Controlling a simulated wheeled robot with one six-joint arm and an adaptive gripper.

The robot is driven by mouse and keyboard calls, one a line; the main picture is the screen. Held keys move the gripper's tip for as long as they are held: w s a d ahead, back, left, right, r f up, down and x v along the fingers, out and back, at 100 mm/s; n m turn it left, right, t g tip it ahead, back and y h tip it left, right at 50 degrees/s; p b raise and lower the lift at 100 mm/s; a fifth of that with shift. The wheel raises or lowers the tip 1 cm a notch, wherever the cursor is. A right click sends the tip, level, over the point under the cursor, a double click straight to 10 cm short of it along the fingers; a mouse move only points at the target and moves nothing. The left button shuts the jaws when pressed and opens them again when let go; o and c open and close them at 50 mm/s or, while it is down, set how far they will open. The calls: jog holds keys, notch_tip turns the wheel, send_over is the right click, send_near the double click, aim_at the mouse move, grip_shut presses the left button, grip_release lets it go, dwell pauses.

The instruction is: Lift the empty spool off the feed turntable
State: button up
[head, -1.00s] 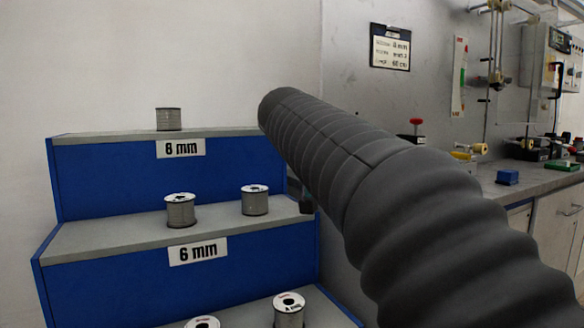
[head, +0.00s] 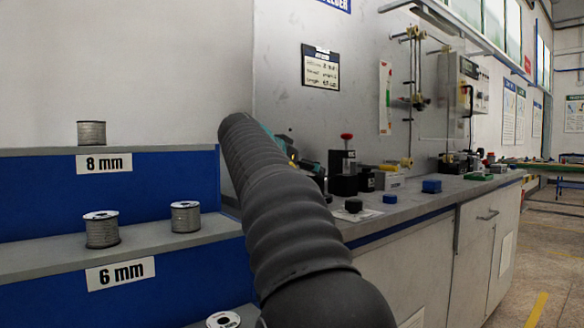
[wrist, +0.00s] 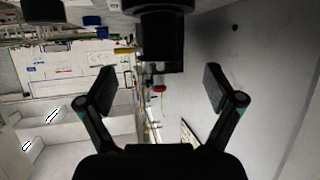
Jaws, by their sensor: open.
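My gripper (wrist: 160,84) is open and empty in the wrist view, with one dark finger on each side. In the head view my own arm hides most of it beside the bench. I cannot make out the feed turntable or an empty spool for certain in either view. A large dark stepped shape (wrist: 163,40) hangs from the top edge of the wrist view, beyond the fingers; I cannot tell what it is. Grey wound spools stand on the blue rack in the head view: one on the top step (head: 91,134), two on the middle step (head: 101,230) (head: 185,217).
The blue stepped rack (head: 110,187) is at left, labelled 8 mm and 6 mm. The grey bench (head: 400,205) runs along the wall at right. It carries a black block with a red knob (head: 346,137), blue blocks (head: 431,186) and upright rods. Open floor (head: 550,250) shows far right.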

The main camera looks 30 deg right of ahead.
aim_at(311, 176)
jog(key=shift+x, duration=3.1)
jog(key=shift+c, duration=0.2)
jog(key=c, duration=1.4)
jog(key=shift+r+p, duration=3.75)
jog(key=shift+r, duration=0.55)
jog(key=shift+r+p, duration=1.45)
jog(key=shift+r, duration=0.25)
